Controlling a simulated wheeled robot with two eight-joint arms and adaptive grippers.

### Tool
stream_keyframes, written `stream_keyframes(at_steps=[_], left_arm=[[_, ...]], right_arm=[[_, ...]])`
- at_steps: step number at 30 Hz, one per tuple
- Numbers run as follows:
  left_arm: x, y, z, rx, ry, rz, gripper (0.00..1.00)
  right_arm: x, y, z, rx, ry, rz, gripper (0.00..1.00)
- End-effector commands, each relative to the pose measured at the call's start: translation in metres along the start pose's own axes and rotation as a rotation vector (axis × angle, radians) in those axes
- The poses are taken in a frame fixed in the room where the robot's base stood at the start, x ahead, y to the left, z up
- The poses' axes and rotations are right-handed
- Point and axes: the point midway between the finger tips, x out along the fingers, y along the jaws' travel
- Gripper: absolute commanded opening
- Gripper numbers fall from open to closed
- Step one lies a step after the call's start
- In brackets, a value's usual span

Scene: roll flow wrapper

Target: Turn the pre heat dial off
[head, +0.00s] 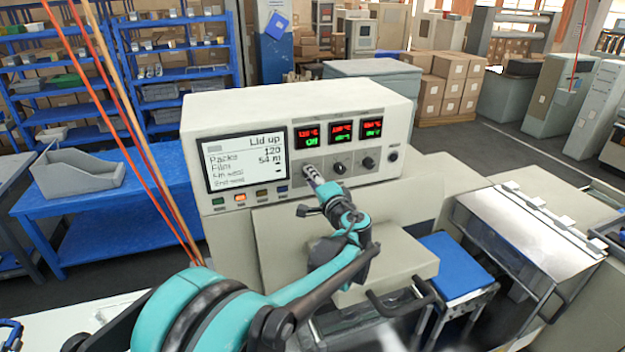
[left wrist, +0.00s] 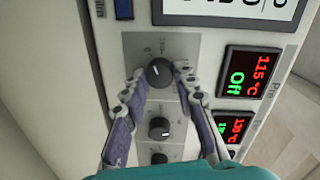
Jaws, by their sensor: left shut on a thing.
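The pre heat dial (left wrist: 160,72) is a round black knob with a white pointer mark on a grey plate. In the left wrist view my left gripper (left wrist: 162,78) has one fingertip on each side of it and is shut on it. In the head view the left gripper (head: 311,172) reaches the leftmost dial position on the machine's panel, and its fingers mostly cover that dial. The pre heat display (head: 308,137) above it shows a red temperature and green "Off"; it also shows in the left wrist view (left wrist: 250,74). My right gripper is not in view.
Two similar dials, the middle one (head: 339,168) and the right one (head: 367,162), sit close beside it under their own displays. A black button (head: 393,156) is farther right. The large status screen (head: 245,158) reads "Lid up". A clear lid (head: 525,235) stands at the right.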

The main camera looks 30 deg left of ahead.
Motion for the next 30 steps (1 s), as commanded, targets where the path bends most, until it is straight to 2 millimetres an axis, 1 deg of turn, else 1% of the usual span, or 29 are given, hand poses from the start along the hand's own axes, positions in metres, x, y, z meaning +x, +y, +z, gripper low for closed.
stream_keyframes(at_steps=[6,12,28,29,30], left_arm=[[-0.0003,0.0006,0.0009,-0.117,0.006,0.008,0.0],[-0.0003,0.0007,0.0011,-0.174,0.009,0.011,0.0],[-0.0003,0.0011,0.0014,-0.194,0.009,0.013,0.0],[-0.0003,0.0011,0.0014,-0.194,0.009,0.013,0.35],[-0.0003,0.0011,0.0013,-0.194,0.01,0.013,0.46]], right_arm=[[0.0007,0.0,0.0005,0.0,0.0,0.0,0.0],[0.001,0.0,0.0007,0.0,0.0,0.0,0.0],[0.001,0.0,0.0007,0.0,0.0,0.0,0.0],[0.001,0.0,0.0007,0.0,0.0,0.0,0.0],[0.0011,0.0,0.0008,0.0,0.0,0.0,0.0]])
